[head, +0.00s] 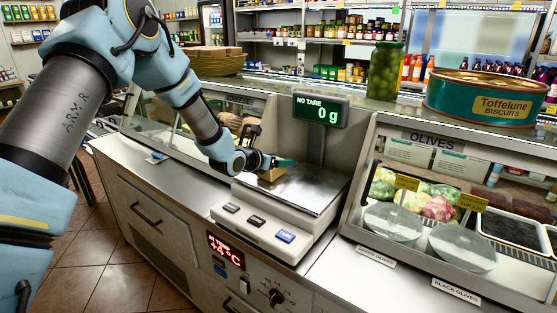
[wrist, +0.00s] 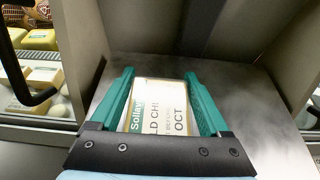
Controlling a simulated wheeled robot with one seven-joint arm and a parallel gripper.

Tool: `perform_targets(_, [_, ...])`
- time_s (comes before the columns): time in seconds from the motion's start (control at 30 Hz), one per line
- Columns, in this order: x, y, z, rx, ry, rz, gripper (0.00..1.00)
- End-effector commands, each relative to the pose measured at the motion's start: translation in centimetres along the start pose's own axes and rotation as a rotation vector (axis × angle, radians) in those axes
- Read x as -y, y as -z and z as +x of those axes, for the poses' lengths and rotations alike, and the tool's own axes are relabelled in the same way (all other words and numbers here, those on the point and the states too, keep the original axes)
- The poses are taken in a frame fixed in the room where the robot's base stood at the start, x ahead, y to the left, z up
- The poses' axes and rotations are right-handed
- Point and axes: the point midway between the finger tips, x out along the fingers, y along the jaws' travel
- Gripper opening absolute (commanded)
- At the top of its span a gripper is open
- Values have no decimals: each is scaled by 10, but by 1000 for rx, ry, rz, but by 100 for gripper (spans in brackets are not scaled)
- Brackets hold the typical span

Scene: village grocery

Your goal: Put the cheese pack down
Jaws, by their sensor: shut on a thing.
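My gripper (head: 277,163) is over the left part of the scale's metal plate (head: 308,185). In the wrist view my gripper's two green fingers (wrist: 159,95) are shut on the cheese pack (wrist: 152,95), a flat pack with a white and green label. In the head view the cheese pack (head: 270,175) shows as a small tan piece under the fingers. It is at or just above the plate; I cannot tell whether it touches. The scale display (head: 320,109) reads "NO TARE 0 g".
The scale's buttons (head: 257,221) face the front. A glass olive case (head: 440,230) stands close on the right. A jar (head: 384,72) and a biscuit tin (head: 485,98) stand on the upper shelf. The right part of the plate is bare.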

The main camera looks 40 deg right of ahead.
Motion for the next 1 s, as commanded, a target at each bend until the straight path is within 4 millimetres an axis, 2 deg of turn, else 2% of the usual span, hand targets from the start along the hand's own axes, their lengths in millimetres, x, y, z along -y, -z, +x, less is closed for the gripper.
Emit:
perform_targets(0.07, [0,3,1,1,0,1,7])
perform_targets(0.1, [0,2,1,0,0,0,84])
perform_targets(0.23, [0,2,0,-1,0,0,99])
perform_targets(0.63, [0,0,-5,-1,-1,0,100])
perform_targets(0.77, [-1,1,-24,0,-3,1,100])
perform_targets(1.0, [-1,1,-74,1,-3,1,100])
